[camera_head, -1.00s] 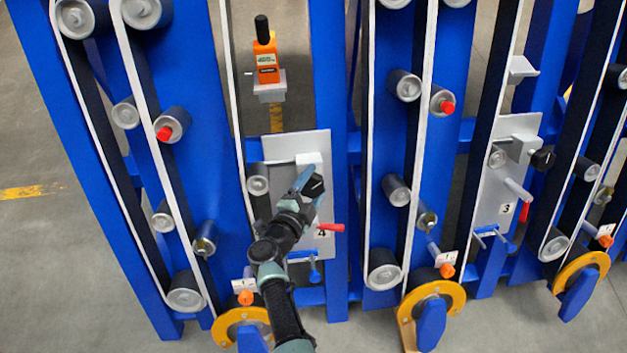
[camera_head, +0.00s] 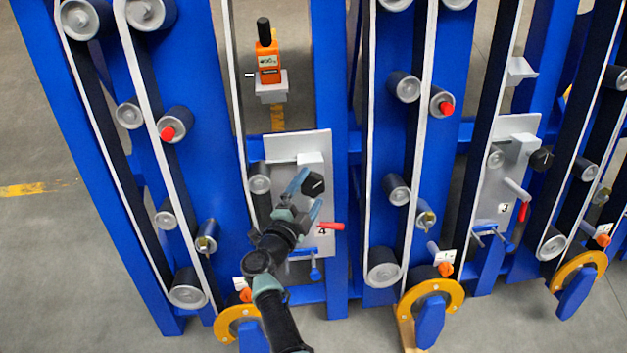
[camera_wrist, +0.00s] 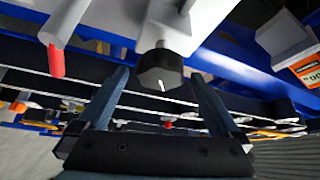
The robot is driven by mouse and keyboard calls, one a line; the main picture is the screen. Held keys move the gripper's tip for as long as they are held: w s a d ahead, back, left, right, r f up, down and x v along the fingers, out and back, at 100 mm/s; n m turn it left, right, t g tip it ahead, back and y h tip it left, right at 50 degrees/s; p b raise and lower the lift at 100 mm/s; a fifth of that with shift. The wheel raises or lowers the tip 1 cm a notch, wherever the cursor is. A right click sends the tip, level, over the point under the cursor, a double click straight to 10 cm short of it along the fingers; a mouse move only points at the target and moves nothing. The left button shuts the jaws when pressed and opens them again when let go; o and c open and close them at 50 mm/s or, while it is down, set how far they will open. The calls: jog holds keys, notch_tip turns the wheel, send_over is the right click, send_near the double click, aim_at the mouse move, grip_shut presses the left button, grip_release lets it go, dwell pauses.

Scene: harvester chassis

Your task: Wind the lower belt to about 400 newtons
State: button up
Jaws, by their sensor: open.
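My gripper (camera_head: 305,193) is open in front of the grey plate marked 4 (camera_head: 283,148) in the head view. A black knob (camera_head: 314,183) on that plate is by the fingertips. In the wrist view the knob (camera_wrist: 160,72) with a white index line lies between the two open fingers, apart from both. The lower belt (camera_head: 241,110) runs down beside the plate over a grey roller (camera_head: 260,184). An orange gauge (camera_head: 268,62) with a black top stands on a bracket above; its reading is too small to tell. My arm hides part of the plate.
A red-handled lever (camera_head: 331,226) sticks out right of my gripper; it also shows in the wrist view (camera_wrist: 56,60). A blue T-handle (camera_head: 315,270) is below. A similar plate marked 3 (camera_head: 513,128) is at right. Blue posts (camera_head: 330,60) flank the plate.

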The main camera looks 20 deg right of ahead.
jog(key=p+v, duration=0.2)
jog(key=v, duration=0.8)
jog(key=w+a+r+n+t+y+p, duration=0.1)
jog(key=w+a+r+t, duration=0.3)
jog(key=r, duration=0.6)
jog(key=w+a+r+n+t+y, duration=0.1)
jog(key=w+r+t, duration=0.3)
jog(key=r, duration=0.6)
jog(key=w+a+r+n+t+y+p, duration=0.1)
jog(key=w+a+r+t, duration=0.1)
jog(key=w+r, duration=0.55)
jog(key=s+a+r+n+t+y, duration=0.1)
jog(key=a+r+n+t+y, duration=0.15)
jog(key=r, duration=0.65)
jog(key=s+a+r+n+t+y+p, duration=0.15)
jog(key=r+n, duration=0.25)
jog(key=r, duration=0.5)
jog(key=s+a+r+n+t+y, duration=0.1)
jog(key=s+r+n+t+y, duration=0.15)
jog(key=r, duration=0.65)
jog(key=s+d+r+n+p, duration=0.1)
jog(key=s+d+r+n, duration=0.1)
jog(key=s+r+n, duration=0.2)
jog(key=s+d+r+n+y+p, duration=0.1)
jog(key=s+r+n, duration=0.4)
jog(key=s+r, duration=0.5)
notch_tip(320, 180, up, 8)
jog(key=shift+d+r+t, duration=0.1)
jog(key=shift+d+t, duration=0.35)
jog(key=shift+d, duration=0.3)
